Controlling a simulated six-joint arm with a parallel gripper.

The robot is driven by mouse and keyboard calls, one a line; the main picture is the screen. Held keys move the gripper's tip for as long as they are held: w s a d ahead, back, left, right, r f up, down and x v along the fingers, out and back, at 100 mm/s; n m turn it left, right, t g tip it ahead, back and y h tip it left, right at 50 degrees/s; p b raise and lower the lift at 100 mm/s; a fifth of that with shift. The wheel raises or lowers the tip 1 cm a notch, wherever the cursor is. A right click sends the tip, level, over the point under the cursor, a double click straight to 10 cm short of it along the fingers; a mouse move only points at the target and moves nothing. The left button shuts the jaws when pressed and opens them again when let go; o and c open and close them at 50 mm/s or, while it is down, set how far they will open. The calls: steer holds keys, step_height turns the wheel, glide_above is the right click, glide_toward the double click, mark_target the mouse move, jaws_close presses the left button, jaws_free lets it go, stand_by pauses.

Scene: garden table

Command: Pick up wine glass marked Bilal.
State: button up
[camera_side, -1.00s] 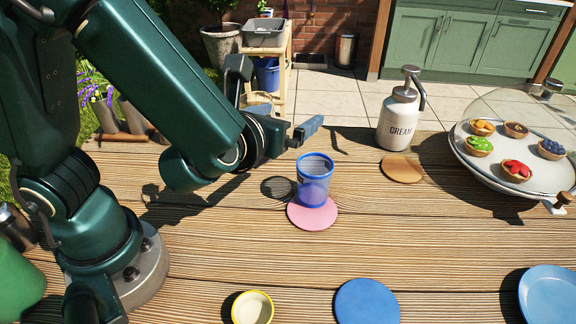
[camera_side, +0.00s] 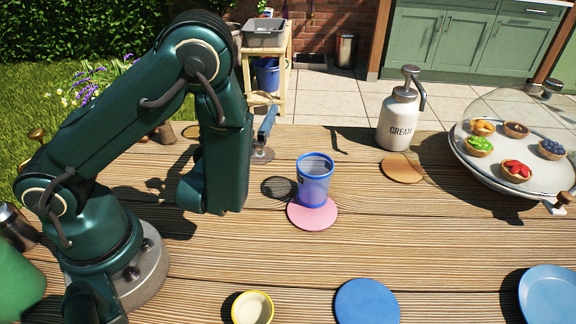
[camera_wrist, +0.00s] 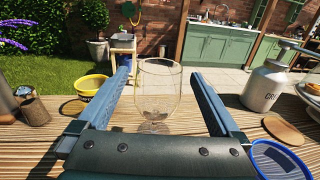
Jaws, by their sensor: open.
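A clear wine glass (camera_wrist: 158,88) stands upright on the table in the wrist view, between the two blue-grey fingers of my open gripper (camera_wrist: 160,72). Clear gaps show on both sides of its bowl. No name is readable on it. In the side view my gripper (camera_side: 268,122) points to the far edge of the table, and the wine glass (camera_side: 262,155) is mostly hidden behind it, with its foot showing. I cannot tell from here how deep the glass sits between the fingers.
A blue tumbler (camera_side: 314,180) stands on a pink coaster (camera_side: 312,217) right of my gripper. A white cream dispenser (camera_side: 399,118) and a domed pastry stand (camera_side: 497,180) are further right. A yellow-rimmed container (camera_wrist: 90,84) is left of the fingers.

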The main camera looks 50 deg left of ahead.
mark_target(260, 93)
steer(key=shift+f+x, duration=0.2)
steer(key=shift+x, duration=2.4)
jaws_close()
steer(key=shift+r, duration=0.15)
